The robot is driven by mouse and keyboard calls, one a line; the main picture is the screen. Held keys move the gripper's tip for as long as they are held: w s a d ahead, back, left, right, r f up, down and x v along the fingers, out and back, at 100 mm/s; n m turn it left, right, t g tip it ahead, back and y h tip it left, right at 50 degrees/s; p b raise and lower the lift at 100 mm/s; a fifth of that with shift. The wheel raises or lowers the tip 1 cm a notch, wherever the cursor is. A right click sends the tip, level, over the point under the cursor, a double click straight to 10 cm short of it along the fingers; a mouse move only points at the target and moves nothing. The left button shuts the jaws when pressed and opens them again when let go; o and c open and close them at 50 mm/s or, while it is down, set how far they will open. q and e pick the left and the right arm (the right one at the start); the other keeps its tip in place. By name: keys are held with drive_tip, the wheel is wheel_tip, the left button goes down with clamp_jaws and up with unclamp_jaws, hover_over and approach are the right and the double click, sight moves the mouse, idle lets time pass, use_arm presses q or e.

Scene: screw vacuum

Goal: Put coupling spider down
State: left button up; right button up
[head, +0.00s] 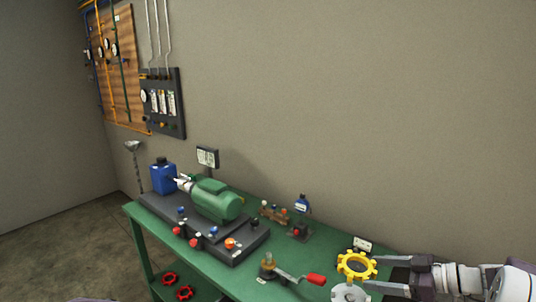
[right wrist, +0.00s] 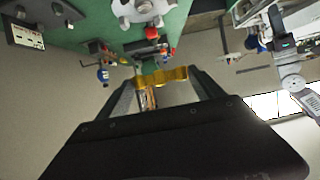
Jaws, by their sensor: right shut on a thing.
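The coupling spider is a yellow toothed ring (head: 356,265). My right gripper (head: 369,271) comes in from the right in the head view and is shut on it, one finger on either side. In the right wrist view the spider (right wrist: 162,77) shows edge-on as a yellow band between the fingertips. A light grey hub with lobes (head: 350,293) shows just below the spider in the head view. It also shows at the top of the right wrist view (right wrist: 140,9). Whether spider and hub touch I cannot tell. My left gripper is not seen clearly.
The green table (head: 310,249) carries a green motor pump (head: 216,200) on a dark base, a blue container (head: 163,176) and a red-handled crank (head: 292,276). Small valves (head: 298,231) and a label stand (head: 362,243) are near the back edge. Red handwheels (head: 170,278) lie below.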

wheel_tip(320, 180, down, 12)
drive_tip(key=shift+r, duration=0.2)
